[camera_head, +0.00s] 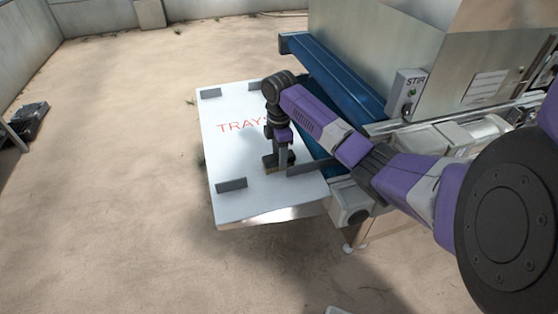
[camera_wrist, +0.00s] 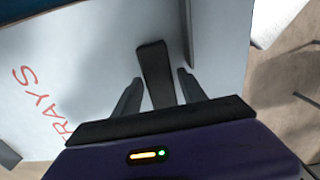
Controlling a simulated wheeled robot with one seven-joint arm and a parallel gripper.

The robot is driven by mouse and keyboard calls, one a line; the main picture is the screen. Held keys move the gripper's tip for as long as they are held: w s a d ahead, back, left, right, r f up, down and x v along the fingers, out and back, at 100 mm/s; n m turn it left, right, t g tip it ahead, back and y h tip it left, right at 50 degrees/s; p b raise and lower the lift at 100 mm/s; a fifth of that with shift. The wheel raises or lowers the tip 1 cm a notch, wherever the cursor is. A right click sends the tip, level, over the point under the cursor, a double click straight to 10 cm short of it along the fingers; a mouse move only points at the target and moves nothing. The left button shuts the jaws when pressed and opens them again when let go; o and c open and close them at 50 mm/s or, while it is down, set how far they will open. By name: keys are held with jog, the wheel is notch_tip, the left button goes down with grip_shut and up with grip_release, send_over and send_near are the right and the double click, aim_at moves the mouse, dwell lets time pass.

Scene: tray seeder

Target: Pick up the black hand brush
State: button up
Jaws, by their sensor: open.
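The black hand brush (camera_wrist: 153,62) lies on the white board marked TRAYS (camera_wrist: 100,45). In the wrist view its dark handle stretches between the two fingers of my gripper (camera_wrist: 160,76), with a gap showing on the right side. My gripper is open, one finger on each side of the handle, and I cannot tell whether either finger touches it. In the head view my gripper (camera_head: 282,163) points down at the board, and a dark part of the brush (camera_head: 268,162) shows at its foot. The rest of the brush is hidden by my gripper.
Low grey stops (camera_head: 231,184) stand on the white board (camera_head: 240,150), one of them close beside my gripper. A blue conveyor frame (camera_head: 335,80) and a steel machine with a STIR box (camera_head: 406,92) stand to the right. Open sandy floor lies to the left.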

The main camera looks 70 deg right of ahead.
jog(key=shift+w+f, duration=0.1)
jog(key=shift+f, duration=1.6)
grip_shut()
jog(key=shift+r, duration=0.1)
notch_tip(320, 180, up, 20)
jog(key=p, duration=0.2)
